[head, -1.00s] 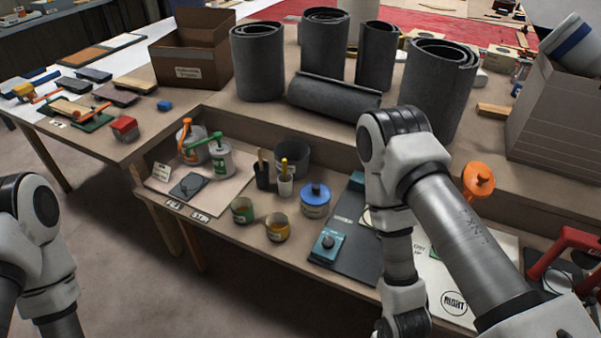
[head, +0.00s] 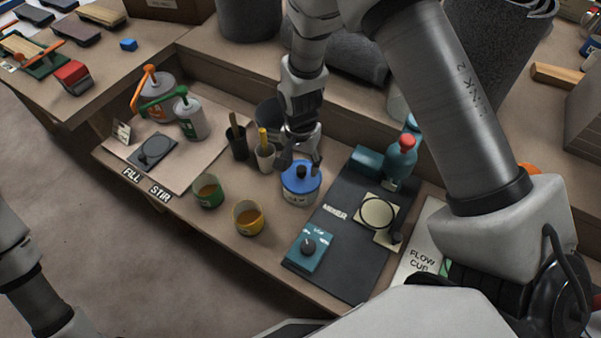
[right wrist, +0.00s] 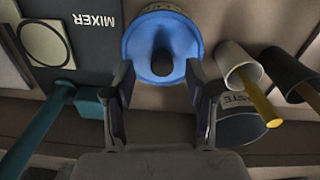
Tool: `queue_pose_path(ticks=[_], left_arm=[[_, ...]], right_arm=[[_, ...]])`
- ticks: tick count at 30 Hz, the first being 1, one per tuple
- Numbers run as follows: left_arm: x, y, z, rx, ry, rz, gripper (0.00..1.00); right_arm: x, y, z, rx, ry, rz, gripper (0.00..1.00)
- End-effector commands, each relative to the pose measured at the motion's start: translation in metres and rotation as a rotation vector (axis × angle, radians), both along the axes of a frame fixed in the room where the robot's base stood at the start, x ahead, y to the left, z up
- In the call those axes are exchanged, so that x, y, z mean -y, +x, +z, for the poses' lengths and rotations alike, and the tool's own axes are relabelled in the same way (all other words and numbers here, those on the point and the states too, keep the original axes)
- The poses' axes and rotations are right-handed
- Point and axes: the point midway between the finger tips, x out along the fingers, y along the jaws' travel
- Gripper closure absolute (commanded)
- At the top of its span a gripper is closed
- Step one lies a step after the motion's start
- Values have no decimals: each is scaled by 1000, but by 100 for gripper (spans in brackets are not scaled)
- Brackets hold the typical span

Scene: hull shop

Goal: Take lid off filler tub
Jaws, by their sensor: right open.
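The filler tub (head: 299,197) is a small pale tub with a label, standing on the bench shelf. Its blue lid (head: 291,179) with a dark knob (head: 301,171) sits on top. In the right wrist view the lid (right wrist: 140,45) and knob (right wrist: 162,63) lie just ahead of the fingers. My right gripper (head: 300,161) is open and points down just above and behind the lid. Its fingers (right wrist: 161,85) are spread wider than the knob, with nothing between them. Only part of my left arm shows at lower left; its gripper is out of view.
Left of the tub stand a pot with a yellow-handled tool (head: 264,155), a dark pot (head: 238,145), a green cup (head: 208,192) and a yellow cup (head: 248,218). A grey bucket (right wrist: 250,128) is close behind. The mixer's dark base (head: 335,270) is right.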

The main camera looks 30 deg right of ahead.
Motion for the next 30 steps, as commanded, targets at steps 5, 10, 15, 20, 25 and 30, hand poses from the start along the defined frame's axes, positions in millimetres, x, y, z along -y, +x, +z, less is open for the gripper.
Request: queue_pose_path(ticks=[5, 10, 15, 20, 25, 30], left_arm=[[0, 0, -2, 1, 0, 0, 60], [0, 0, -1, 1, 0, 0, 60], [0, 0, -2, 1, 0, 0, 60], [0, 0, -2, 1, 0, 0, 60], [0, 0, -2, 1, 0, 0, 60], [0, 0, 1, 1, 0, 0, 60]], right_arm=[[0, -3, -27, -3, 0, 1, 44], [0, -2, -28, -1, 1, 1, 44], [0, -2, -28, -1, 1, 1, 90], [0, -3, -28, -1, 0, 1, 93], [0, -2, -28, -1, 1, 2, 93], [0, -2, -25, 0, 0, 2, 93]])
